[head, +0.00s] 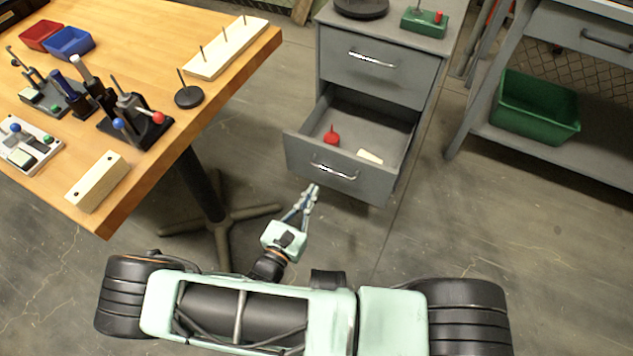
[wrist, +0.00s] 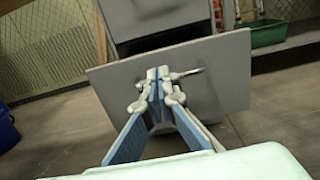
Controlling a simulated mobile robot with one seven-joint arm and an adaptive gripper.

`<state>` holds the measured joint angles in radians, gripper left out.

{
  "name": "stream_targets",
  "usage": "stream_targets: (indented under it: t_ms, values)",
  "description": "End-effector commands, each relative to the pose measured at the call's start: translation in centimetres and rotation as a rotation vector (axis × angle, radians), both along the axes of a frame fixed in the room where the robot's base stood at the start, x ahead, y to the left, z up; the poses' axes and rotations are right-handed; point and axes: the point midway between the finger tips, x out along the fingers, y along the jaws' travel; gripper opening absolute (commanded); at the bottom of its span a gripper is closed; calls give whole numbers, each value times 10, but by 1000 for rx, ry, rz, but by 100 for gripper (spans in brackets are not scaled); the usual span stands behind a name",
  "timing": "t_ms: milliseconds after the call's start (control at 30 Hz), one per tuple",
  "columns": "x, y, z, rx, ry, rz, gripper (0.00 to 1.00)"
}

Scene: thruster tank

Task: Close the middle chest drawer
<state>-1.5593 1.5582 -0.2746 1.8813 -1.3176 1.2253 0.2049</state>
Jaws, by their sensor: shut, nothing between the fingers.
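The grey chest (head: 375,62) stands beyond my base in the head view. Its lower visible drawer, the middle chest drawer (head: 307,152), is pulled out towards me. A red object (head: 331,136) and a pale flat block (head: 369,157) lie inside it. The drawer above (head: 347,54) is shut. My gripper (head: 313,190) is shut and empty, with its fingertips just in front of the open drawer's face, near the left end of its handle (head: 335,172). In the wrist view the fingertips (wrist: 159,75) overlap the drawer front (wrist: 225,65); whether they touch it I cannot tell.
A wooden table (head: 150,50) with tools, small bins and blocks stands at the left, its pedestal leg (head: 205,185) near my arm. At the right is a grey bench with a green bin (head: 537,105) on its shelf. The floor right of the drawer is clear.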

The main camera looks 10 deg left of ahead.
Motion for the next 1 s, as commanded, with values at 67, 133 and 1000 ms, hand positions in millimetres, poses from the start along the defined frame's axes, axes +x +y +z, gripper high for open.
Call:
stream_targets:
  t_ms: [67,133,1000]
  values:
    - [14,-6,-1,-2,-2,-4,0]
    - [28,-12,-2,0,-1,-5,0]
    - [118,-43,0,3,1,-2,0]
